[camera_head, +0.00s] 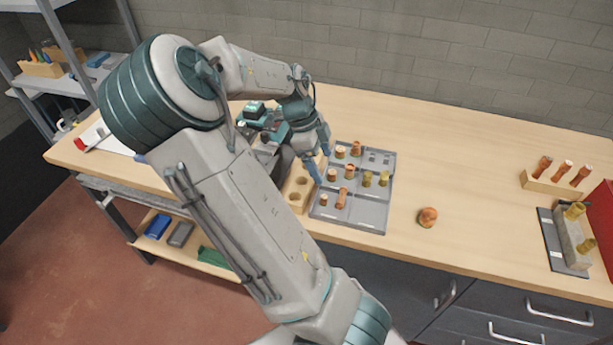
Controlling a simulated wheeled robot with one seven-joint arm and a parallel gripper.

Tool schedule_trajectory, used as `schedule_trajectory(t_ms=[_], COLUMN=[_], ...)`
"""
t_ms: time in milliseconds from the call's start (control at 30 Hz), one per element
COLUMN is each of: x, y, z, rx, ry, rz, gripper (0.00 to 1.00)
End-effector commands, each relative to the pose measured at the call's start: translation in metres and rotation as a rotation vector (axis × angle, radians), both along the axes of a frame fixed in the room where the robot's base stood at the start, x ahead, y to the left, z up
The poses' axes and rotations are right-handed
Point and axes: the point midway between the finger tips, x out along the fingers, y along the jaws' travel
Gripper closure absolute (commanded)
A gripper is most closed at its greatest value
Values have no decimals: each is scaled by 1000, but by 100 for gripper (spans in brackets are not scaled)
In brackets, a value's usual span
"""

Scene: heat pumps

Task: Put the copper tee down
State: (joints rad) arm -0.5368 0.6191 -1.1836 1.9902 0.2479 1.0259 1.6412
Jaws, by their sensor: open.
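My gripper (321,166) is open at the left edge of a grey compartment tray (358,215), with its fingers pointing down. No piece shows clearly between the fingers. Several small copper and brass fittings stand in the tray. A longer copper piece (342,197) is in its front middle part, and another copper fitting (355,148) is at the back. A lone copper-coloured piece (427,216) lies on the bench right of the tray. The pieces are too small to tell which is the copper tee. My arm hides part of the bench to the left.
A wooden block with holes (297,196) stands against the tray's left side. At the right are a wooden rack (553,186) with copper pieces and a grey block with brass fittings (572,240).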

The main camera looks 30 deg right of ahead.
Motion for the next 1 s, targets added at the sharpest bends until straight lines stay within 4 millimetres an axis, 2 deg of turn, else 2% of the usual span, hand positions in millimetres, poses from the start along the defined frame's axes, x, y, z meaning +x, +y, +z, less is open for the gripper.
schedule_trajectory(t_ms=[133,267,400,533,767,1000], x=[-9,-17,-27,-39,-68,-105], y=[21,52,86,116,160,192], z=[-5,-2,12,32,74,104], rx=[157,320,443,494,428,204], ry=[-7,-39,-95,-153,-212,-127], rz=[171,438,759,1075,1653,2170], gripper=[18,18,18,18,18,18])
